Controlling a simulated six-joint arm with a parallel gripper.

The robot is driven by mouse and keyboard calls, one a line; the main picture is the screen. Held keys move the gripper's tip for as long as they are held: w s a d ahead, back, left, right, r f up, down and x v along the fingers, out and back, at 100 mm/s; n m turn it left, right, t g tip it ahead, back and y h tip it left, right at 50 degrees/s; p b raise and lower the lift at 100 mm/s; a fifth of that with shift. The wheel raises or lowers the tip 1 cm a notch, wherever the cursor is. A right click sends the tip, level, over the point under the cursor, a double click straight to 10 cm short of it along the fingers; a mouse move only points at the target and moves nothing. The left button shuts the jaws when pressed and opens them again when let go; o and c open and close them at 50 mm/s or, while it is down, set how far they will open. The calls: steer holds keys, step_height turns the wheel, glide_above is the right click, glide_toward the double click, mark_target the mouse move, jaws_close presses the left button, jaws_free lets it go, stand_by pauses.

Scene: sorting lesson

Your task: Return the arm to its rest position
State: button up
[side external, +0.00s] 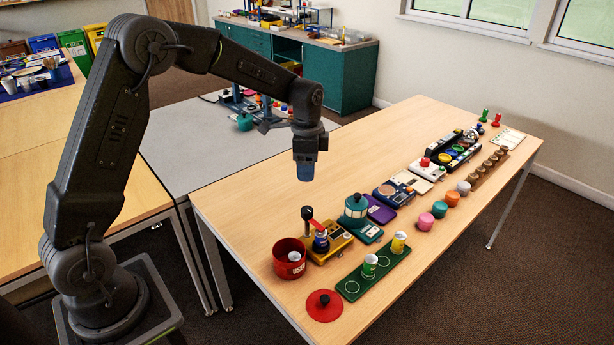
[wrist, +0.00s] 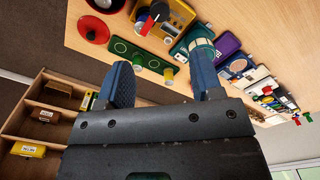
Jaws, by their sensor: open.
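My gripper (side external: 305,172) hangs in the air above the left part of the wooden table (side external: 235,200), clear of everything on it. In the wrist view my gripper (wrist: 160,85) shows two blue fingers spread apart with nothing between them. My dark arm rises from its base at the left, bends over at the elbow and points down at the wrist. The rest position itself is not marked in either view.
Below are a red pot (side external: 287,262), its red lid (side external: 324,305), a yellow device (side external: 328,243), a teal canister (side external: 355,209) and a green tray (side external: 352,289) with small jars. More items line the table. A wooden shelf (wrist: 40,120) shows in the wrist view. The air around the gripper is free.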

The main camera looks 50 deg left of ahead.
steer(key=shift+r, duration=0.1)
steer(key=s+d+r+n+t, duration=0.3)
steer(key=s+d+r+n, duration=0.1)
steer(key=s+r, duration=0.7)
steer(key=s+d+r+n+t, duration=0.1)
steer(key=s+n, duration=0.4)
steer(key=s, duration=1.1)
steer(key=shift+d+r+t, duration=0.4)
steer(key=shift+d+t, duration=0.4)
steer(key=shift+d, duration=0.4)
